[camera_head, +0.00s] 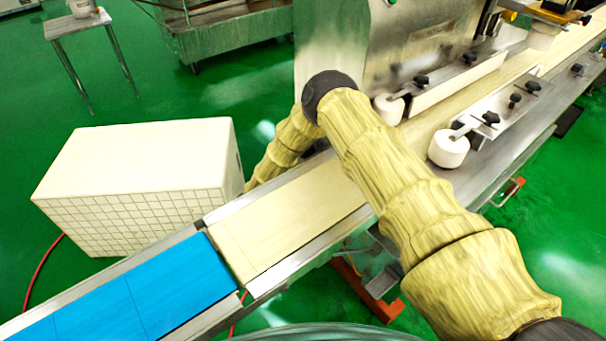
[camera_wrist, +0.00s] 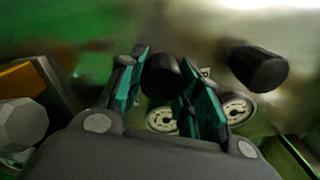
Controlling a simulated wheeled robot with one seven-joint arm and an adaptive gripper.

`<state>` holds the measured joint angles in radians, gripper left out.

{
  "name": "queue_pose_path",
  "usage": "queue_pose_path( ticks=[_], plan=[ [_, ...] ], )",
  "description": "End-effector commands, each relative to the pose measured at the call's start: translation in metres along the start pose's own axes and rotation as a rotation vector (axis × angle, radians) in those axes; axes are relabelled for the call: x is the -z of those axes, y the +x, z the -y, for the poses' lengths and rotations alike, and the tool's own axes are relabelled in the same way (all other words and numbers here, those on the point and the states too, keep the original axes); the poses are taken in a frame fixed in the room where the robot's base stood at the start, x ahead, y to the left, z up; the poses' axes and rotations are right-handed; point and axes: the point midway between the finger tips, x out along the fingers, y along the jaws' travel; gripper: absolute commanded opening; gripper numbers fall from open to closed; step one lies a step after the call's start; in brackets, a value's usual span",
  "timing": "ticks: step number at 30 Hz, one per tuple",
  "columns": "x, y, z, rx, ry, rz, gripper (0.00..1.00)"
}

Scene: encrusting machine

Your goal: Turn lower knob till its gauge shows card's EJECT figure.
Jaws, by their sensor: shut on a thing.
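In the wrist view my gripper (camera_wrist: 162,72) has its two teal-padded fingers on either side of a black knob (camera_wrist: 161,80), shut on it. A second black knob (camera_wrist: 259,66) stands apart to the right. Two round pale dials (camera_wrist: 163,119) show behind the fingers, the other dial (camera_wrist: 238,107) being partly covered by the right finger. Their readings are too small and blurred to tell. Which knob is the lower one cannot be told from this tilted view. In the head view my gripper is hidden behind my sleeved arm and the machine. No card can be made out.
In the head view a conveyor with a beige belt (camera_head: 290,222) and a blue belt (camera_head: 140,300) runs diagonally under my arm. A steel machine housing (camera_head: 335,45) rises behind it. A white gridded box (camera_head: 140,180) stands left. Guide rails with white rollers (camera_head: 448,150) lie right.

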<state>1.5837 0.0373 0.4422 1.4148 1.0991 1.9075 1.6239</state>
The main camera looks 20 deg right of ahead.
Motion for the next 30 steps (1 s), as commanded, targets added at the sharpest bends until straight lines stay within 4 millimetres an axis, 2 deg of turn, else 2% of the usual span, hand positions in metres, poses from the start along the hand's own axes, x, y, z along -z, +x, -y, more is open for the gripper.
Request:
queue_pose_path(
  ticks=[30],
  plan=[
    [-0.0067, -0.0039, 0.0005, -0.003, 0.006, 0.009, 0.09]
  ],
)
